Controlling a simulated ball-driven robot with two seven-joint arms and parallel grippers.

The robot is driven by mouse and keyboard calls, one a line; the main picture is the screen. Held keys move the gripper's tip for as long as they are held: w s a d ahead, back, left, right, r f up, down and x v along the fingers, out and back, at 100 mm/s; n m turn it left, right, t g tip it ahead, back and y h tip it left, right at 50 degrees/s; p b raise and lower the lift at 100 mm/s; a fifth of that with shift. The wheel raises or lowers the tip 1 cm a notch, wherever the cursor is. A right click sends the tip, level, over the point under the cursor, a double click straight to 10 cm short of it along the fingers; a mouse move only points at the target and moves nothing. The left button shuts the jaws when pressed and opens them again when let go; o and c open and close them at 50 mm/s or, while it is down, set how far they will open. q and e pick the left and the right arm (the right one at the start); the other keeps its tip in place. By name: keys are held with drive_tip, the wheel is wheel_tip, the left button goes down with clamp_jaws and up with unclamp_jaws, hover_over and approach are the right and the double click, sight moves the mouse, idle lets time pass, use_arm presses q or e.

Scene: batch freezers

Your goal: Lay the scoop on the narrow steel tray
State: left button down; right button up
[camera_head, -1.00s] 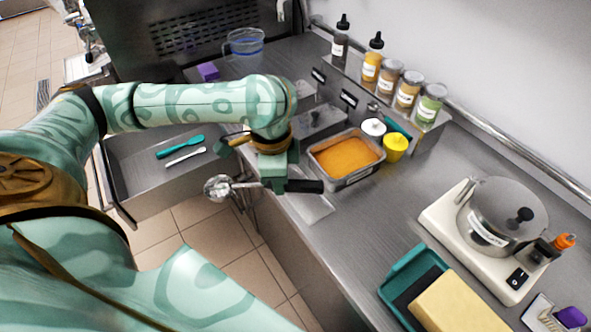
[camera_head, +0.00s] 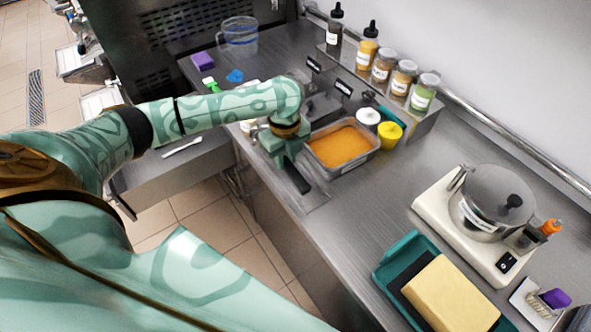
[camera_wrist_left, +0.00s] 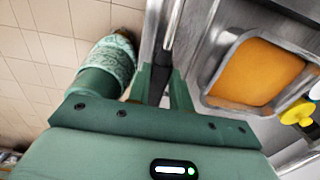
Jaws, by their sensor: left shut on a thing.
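My left gripper (camera_head: 286,150) is shut on the black handle of the scoop (camera_head: 298,179) in the head view. The handle slants down to the right over the counter's front edge. The scoop's metal bowl is mostly hidden by my wrist and gripper. In the left wrist view the black handle (camera_wrist_left: 158,84) shows between the fingers (camera_wrist_left: 161,78). The narrow steel tray (camera_head: 317,199) appears as a flat steel piece at the counter's front edge, partly under the gripper and handle. I cannot tell whether the scoop touches it. My right gripper is not in view.
A steel pan of orange mix (camera_head: 374,158) stands just right of the gripper. White and yellow tubs (camera_head: 389,135) are behind it. A teal tray (camera_head: 383,272) lies at front right; counter between is clear.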

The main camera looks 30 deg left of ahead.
use_arm(q)
drive_tip(key=w+f, duration=0.1)
drive_tip(key=w+d+f+b, duration=0.1)
drive_tip(key=f, duration=0.1)
drive_tip(key=shift+w+f, duration=0.25)
drive_tip(key=shift+w, duration=0.05)
wheel_tip(320, 180, down, 3)
drive_tip(key=shift+f+b, duration=0.1)
drive_tip(key=shift+b, duration=0.55)
drive_tip(key=c, duration=1.3)
unclamp_jaws()
drive_tip(key=shift+o, duration=0.2)
wheel_tip(320, 180, up, 12)
drive_tip(key=p, duration=0.4)
drive_tip(key=shift+d, duration=0.15)
